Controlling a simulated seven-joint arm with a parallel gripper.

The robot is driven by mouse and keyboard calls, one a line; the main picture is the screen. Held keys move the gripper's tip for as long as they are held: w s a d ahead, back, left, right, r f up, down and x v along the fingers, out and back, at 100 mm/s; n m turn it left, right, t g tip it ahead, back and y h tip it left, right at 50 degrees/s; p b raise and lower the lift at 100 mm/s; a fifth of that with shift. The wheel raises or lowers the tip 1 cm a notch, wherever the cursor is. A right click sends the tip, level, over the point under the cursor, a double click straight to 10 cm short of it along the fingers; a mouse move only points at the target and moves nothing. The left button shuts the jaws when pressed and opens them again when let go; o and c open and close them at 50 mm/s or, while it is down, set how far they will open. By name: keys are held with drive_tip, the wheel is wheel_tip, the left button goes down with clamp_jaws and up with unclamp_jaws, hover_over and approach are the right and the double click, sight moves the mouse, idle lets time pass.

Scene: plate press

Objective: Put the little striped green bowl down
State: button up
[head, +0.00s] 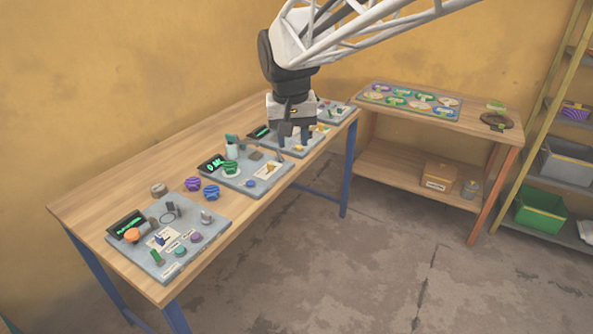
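A little green bowl with dark stripes (231,167) sits on a small white round piece on the middle grey board (246,187) of the long table. My gripper (295,137) hangs pointing down over the table, to the right of and beyond the green bowl, clear of it. Its dark fingers look apart, with nothing visible between them. The fingertips overlap the area of the boards behind, so their height is hard to judge.
A blue striped bowl (211,192) and a purple striped bowl (193,184) stand on bare wood between boards. A near grey board (212,236) holds several small parts. A side table (470,124) carries a tray of discs. A shelf rack (555,185) stands at right.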

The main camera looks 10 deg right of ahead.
drive_tip(key=s+d+f, duration=0.2)
drive_tip(key=s+f, duration=0.1)
drive_tip(key=s, duration=0.9)
drive_tip(key=s+d+f+n+t, duration=0.1)
drive_tip(key=s+f, duration=0.3)
drive_tip(key=s, duration=0.8)
drive_tip(key=shift+s+d, duration=0.3)
drive_tip(key=shift+d, duration=0.2)
